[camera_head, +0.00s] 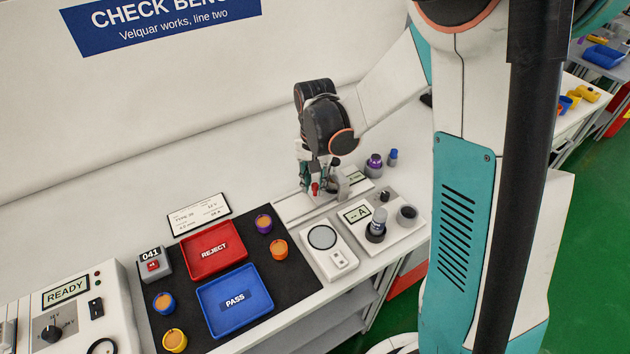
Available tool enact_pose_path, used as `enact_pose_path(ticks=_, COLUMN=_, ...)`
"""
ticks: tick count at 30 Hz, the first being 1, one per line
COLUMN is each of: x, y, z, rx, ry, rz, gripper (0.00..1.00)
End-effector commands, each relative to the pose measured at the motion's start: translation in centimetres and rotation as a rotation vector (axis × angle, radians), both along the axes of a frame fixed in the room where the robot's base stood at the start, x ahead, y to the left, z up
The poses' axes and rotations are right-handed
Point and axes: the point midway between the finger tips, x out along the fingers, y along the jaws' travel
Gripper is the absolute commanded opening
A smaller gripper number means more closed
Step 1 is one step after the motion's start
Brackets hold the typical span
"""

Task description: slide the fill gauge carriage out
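My gripper (322,190) points down at the back of the bench, over a long flat pale device (288,208) that looks like the fill gauge. A small display of this device shows to the right of the fingers (356,177). A small red part (315,188) shows at the fingertips; I cannot tell whether it belongs to the carriage. The carriage itself is mostly hidden by the gripper. Whether the fingers are closed on it is too small to see.
In front are a round-plate device (338,258) and a display unit (400,222) with a grey cylinder (378,220). A purple-capped jar (374,165) stands close right. Red (214,268) and blue (212,300) trays lie on a dark mat (186,256) among several pots. The back left bench is clear.

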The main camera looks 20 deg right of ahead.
Motion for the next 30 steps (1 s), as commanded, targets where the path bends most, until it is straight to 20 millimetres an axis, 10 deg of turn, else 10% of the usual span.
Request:
enact_pose_path(ticks=5, x=0.0, y=0.0, z=0.0, rx=0.000, ry=0.000, rz=0.000, gripper=0.00)
enact_pose_path(ticks=13, x=-0.1, y=0.8, z=0.0, rx=0.000, ry=0.000, rz=0.002, gripper=0.00)
enact_pose_path(ticks=30, x=-1.9, y=9.8, z=0.0, rx=0.002, ry=-0.001, rz=0.001, gripper=0.00)
